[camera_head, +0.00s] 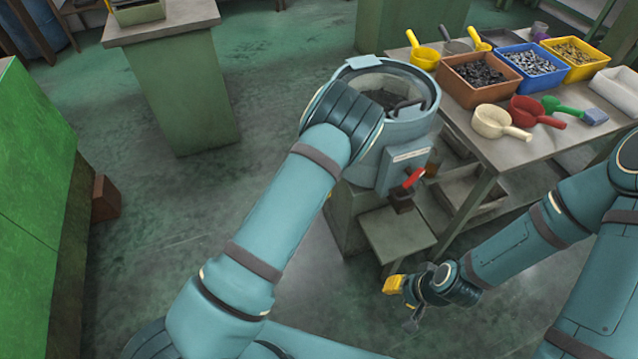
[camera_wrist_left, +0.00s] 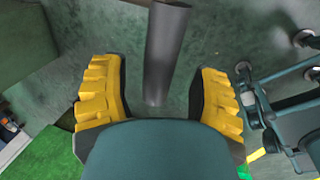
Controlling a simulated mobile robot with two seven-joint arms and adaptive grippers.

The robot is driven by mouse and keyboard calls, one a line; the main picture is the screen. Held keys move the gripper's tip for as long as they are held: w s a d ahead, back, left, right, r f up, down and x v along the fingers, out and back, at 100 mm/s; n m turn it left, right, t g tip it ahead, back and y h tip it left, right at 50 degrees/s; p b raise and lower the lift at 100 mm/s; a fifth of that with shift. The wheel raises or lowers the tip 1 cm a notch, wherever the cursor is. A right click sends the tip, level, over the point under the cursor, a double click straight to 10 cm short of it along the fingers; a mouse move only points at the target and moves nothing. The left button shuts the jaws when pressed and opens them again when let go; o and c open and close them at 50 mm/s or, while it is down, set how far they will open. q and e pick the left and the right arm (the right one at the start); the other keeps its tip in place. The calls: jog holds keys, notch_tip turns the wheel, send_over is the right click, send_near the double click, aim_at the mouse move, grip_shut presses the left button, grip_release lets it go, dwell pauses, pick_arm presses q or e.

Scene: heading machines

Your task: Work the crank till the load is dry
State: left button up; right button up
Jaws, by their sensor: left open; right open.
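A light blue-grey round drum machine (camera_head: 408,127) with a clear lid stands in the middle of the head view; dark contents show inside. A red handle (camera_head: 414,178) sticks out low on its front. My left arm reaches across the drum's left side, and its gripper is hidden in the head view. In the left wrist view, the left gripper (camera_wrist_left: 160,75) is open, with a dark grey cylindrical bar (camera_wrist_left: 166,45) between and beyond its yellow-padded fingers. I cannot tell whether it touches the bar. My right gripper (camera_head: 402,303) is open and empty, low in front of the machine.
A table (camera_head: 510,152) right of the machine holds an orange-brown bin (camera_head: 470,93), a blue bin (camera_head: 533,85), a yellow bin (camera_head: 583,72) and several scoops. A green cabinet (camera_head: 35,170) stands at left and a green pedestal (camera_head: 180,95) behind.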

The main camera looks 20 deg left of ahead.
pick_arm(q)
jog(key=v, duration=1.1)
jog(key=shift+s, duration=0.1)
jog(key=s+a+f+m+g+h, duration=0.1)
jog(key=s+f+m, duration=0.4)
jog(key=s, duration=0.3)
jog(key=s+f+m+g+h, duration=0.1)
jog(key=s+f+m, duration=0.4)
jog(key=s+m, duration=0.15)
jog(key=s+d+r+m+t+h, duration=0.1)
jog(key=s+d+r+m+h, duration=0.1)
jog(key=s+d+m, duration=0.5)
jog(key=s+m+h, duration=0.1)
jog(key=s+m, duration=0.3)
jog(key=m, duration=0.1)
jog(key=shift+d+r+h, duration=0.25)
jog(key=shift+d+h, duration=0.1)
jog(key=shift+h, duration=0.05)
jog(key=shift+c, duration=0.7)
